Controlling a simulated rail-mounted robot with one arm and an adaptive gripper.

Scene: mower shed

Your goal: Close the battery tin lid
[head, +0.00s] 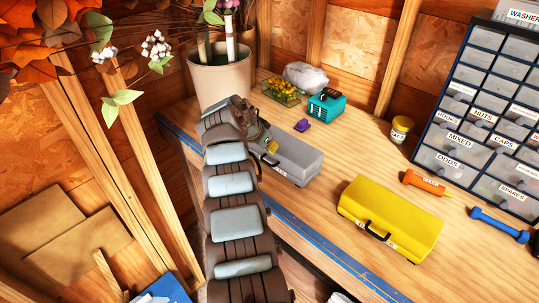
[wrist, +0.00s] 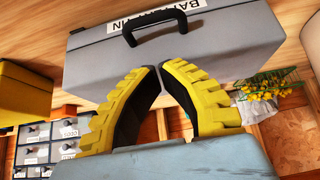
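The battery tin is a grey box (head: 296,158) with a dark handle, standing on the workbench in the head view. Its lid looks down flat on the body, and I see no open gap. In the wrist view the tin (wrist: 225,45) appears upside down, its white label partly covered by the black handle (wrist: 152,20). My gripper (wrist: 158,70) has yellow ridged fingers with dark pads. Their tips meet in front of the tin, with nothing visible between them. In the head view my gripper (head: 270,146) is at the tin's left end; contact is unclear.
A yellow toolbox (head: 392,217) stands to the right of the tin. Behind are a teal device (head: 326,105), a purple item (head: 302,126) and a yellow-flower tray (head: 281,92). A parts cabinet (head: 480,115) stands at right.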

